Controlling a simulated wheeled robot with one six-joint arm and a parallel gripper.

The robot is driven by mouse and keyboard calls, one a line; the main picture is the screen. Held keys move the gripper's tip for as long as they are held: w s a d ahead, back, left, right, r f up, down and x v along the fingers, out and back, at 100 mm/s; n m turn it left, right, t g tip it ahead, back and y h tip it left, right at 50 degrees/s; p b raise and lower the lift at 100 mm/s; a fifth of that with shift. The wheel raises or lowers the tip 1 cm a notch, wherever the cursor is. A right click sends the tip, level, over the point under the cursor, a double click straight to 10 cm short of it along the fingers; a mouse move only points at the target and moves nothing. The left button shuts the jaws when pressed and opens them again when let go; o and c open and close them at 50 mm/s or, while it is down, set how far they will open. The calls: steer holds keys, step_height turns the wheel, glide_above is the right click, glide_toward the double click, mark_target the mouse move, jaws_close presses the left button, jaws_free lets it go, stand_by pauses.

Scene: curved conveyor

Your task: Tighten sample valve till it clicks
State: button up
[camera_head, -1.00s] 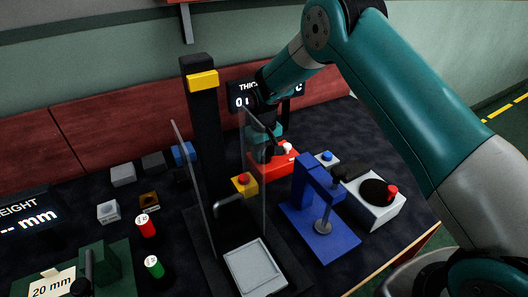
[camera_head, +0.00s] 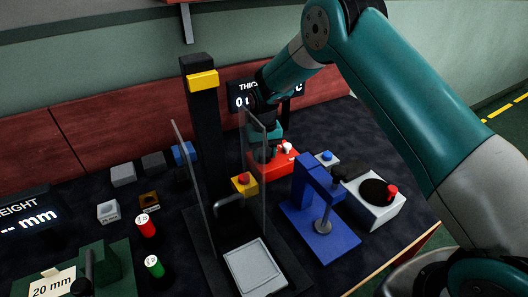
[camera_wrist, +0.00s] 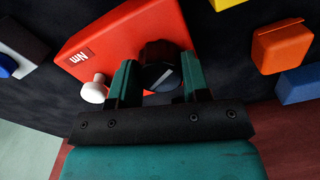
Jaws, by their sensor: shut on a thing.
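The sample valve appears to be the black round knob (camera_wrist: 161,66) on a red box (camera_wrist: 108,42) marked "Nm" in the wrist view. The red box (camera_head: 272,168) also shows in the head view, behind the clear panel. My gripper (camera_wrist: 160,82) has a green finger on each side of the knob and is shut on it. In the head view my gripper (camera_head: 265,148) points down over the red box, and the knob is mostly hidden. A small white knob (camera_wrist: 95,89) stands on the box beside the left finger; it also shows in the head view (camera_head: 287,147).
A black column (camera_head: 205,140) with a clear panel (camera_head: 254,185) stands close in front of my gripper. A yellow box with a red button (camera_head: 244,185) and a blue press (camera_head: 318,215) are nearby. A grey box (camera_head: 380,213) is at right. A display (camera_head: 240,97) stands behind.

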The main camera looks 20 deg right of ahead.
steer(key=o, duration=0.9)
steer(key=shift+o, duration=0.2)
step_height(320, 180, up, 18)
steer(key=shift+f+b, duration=0.25)
steer(key=shift+b, duration=0.2)
